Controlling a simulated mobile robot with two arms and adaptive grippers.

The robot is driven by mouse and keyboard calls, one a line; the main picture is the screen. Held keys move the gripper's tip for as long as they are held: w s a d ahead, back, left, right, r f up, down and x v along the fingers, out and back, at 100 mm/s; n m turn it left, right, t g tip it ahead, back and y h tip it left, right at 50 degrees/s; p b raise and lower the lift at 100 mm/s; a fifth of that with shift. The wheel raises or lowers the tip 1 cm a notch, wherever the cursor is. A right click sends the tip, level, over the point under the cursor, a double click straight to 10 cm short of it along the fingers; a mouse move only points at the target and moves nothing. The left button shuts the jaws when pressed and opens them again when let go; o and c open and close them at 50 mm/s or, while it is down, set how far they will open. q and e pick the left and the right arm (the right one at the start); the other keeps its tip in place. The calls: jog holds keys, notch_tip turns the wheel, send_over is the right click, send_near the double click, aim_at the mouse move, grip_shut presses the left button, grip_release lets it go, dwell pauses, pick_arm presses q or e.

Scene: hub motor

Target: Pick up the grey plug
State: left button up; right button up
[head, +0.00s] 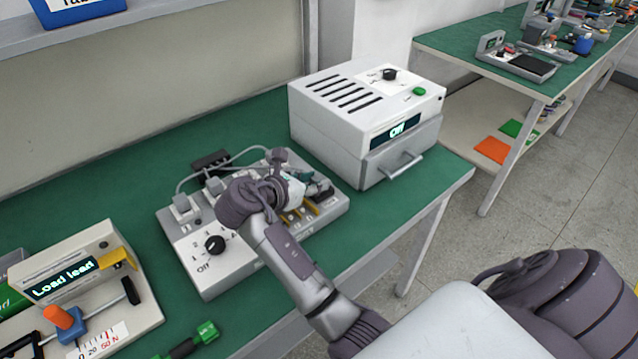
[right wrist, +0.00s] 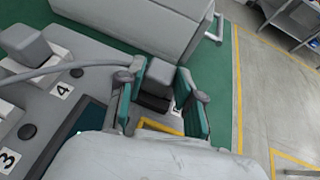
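A grey plug (right wrist: 158,77) stands between the two fingers of my right gripper (right wrist: 160,88) in the right wrist view. The fingers are on either side of it with little or no gap; whether they press on it is unclear. In the head view my right gripper (head: 290,180) is over the right part of a grey socket box and hides the plug there. Another grey plug (right wrist: 25,45) with a cable is at the left of the right wrist view, by the number 4. My left gripper is not in view.
The grey socket box (head: 205,275) with a black knob (head: 215,245) lies on the green table (head: 385,225). A white device with a drawer (head: 365,110) stands close behind the gripper. A load tester (head: 70,275) and a green connector (head: 205,333) are at the lower left.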

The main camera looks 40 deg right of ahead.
jog(key=c, duration=0.5)
grip_shut()
jog(key=shift+w+d+r, duration=0.1)
jog(key=shift+r, duration=0.35)
notch_tip(320, 180, up, 4)
jog(key=shift+f+p, duration=0.1)
jog(key=shift+p, duration=0.2)
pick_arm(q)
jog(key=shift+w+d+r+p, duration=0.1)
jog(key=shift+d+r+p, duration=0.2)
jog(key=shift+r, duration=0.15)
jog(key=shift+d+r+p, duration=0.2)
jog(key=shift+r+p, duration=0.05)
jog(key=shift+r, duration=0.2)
pick_arm(e)
jog(key=s+d+r, duration=0.6)
jog(key=s+d, duration=0.2)
jog(key=shift+d+r, duration=0.15)
jog(key=shift+d, duration=0.1)
